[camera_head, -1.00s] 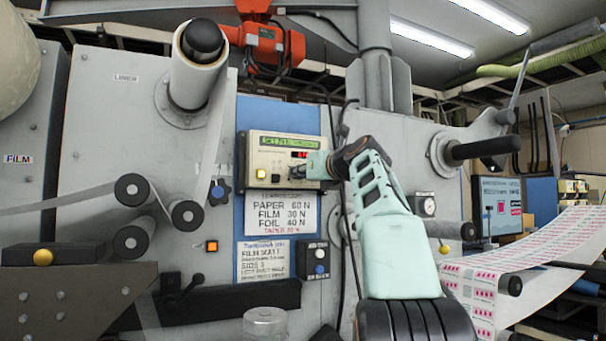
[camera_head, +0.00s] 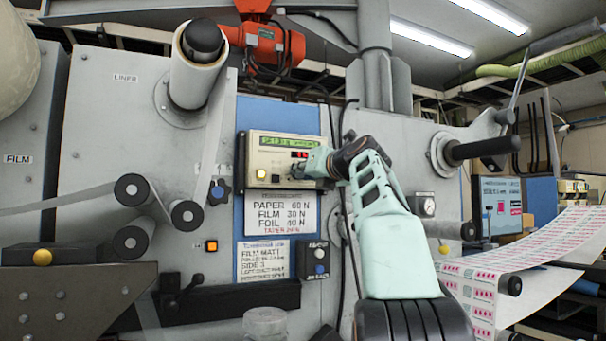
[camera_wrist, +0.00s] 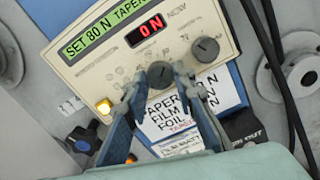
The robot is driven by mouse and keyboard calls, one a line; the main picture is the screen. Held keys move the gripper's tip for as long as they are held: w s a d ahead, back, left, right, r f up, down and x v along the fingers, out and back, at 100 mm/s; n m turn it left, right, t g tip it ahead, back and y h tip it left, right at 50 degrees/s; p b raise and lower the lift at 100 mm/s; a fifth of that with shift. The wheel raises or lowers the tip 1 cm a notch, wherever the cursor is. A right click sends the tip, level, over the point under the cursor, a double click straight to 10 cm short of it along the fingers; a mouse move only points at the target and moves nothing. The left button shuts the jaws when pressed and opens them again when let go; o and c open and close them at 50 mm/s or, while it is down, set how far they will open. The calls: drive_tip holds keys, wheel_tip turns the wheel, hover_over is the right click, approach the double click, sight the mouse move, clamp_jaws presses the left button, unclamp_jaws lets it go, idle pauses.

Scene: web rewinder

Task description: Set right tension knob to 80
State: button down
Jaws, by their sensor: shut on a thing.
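The cream control panel (camera_head: 268,150) is mounted on the machine front; it also shows tilted in the wrist view (camera_wrist: 92,82). Its green display (camera_wrist: 92,32) appears to read "SET 80 N TAPER", and its red display (camera_wrist: 146,30) reads "0 N". Two dark round knobs sit on the panel: the left knob (camera_wrist: 159,72) and the right knob (camera_wrist: 205,50). My gripper (camera_wrist: 158,78) is shut on the left knob of the two, one finger on each side. The right knob is clear of the fingers. In the head view my gripper (camera_head: 297,168) covers the knobs.
A lit yellow button (camera_wrist: 103,106) is on the panel's lower left. A paper sign (camera_head: 281,214) with tension values is below it, beside a blue star knob (camera_head: 219,191). Black cables (camera_wrist: 268,60) run close to the panel's right.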

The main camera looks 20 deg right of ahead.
drive_tip(key=c, duration=1.6)
unclamp_jaws()
drive_tip(key=s, duration=1.2)
